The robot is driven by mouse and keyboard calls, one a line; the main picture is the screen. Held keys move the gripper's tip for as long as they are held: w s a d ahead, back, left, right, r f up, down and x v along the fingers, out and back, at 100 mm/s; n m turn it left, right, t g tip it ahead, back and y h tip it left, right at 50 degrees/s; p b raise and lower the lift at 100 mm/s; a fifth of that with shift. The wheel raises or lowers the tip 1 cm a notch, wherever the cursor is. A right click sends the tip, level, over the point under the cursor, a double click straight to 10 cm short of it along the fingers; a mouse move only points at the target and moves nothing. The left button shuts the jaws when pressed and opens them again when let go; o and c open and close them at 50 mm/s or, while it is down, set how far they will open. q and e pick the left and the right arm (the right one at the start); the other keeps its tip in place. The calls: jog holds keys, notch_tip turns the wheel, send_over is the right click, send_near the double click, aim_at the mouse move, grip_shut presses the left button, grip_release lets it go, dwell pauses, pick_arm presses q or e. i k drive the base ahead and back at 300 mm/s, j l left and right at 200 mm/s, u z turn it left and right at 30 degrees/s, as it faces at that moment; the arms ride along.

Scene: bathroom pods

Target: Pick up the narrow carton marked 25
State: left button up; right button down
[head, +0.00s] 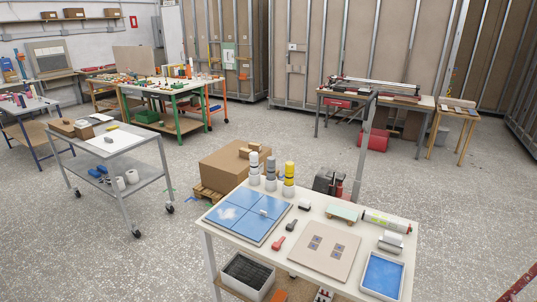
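No carton here shows a readable 25, so I cannot tell which one is the narrow carton. A large brown carton (222,170) sits low on a wooden pallet (208,194) behind the near table, with small tan pieces on its top. Two small brown cartons (63,127) lie at the left end of the grey cart's top. Several small brown boxes (74,13) stand on the wall shelf at the upper left. Neither of my grippers is in view.
The near white table (208,226) carries blue tiles (240,222), bottles, a beige board (324,248) and a blue tray (382,275). The grey cart (135,137) stands at left. Workbenches line the back.

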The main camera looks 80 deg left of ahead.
aim_at(244, 153)
jog(key=u, duration=2.75)
jog(key=i+j+u, duration=0.3)
jog(key=i+u, duration=0.25)
jog(key=i+j+u, duration=0.45)
jog(key=i+u, duration=0.9)
jog(key=i, duration=0.2)
jog(key=i+l+z, duration=0.15)
jog(key=i+z, duration=0.8)
jog(key=i, duration=0.15)
jog(key=i+j+z, duration=0.3)
jog(key=i+z, duration=0.2)
jog(key=i+l+z, duration=0.25)
jog(key=i+z, duration=0.7)
jog(key=i, duration=0.15)
jog(key=i+j+z, duration=0.15)
jog(key=i+z, duration=0.3)
jog(key=i, duration=0.15)
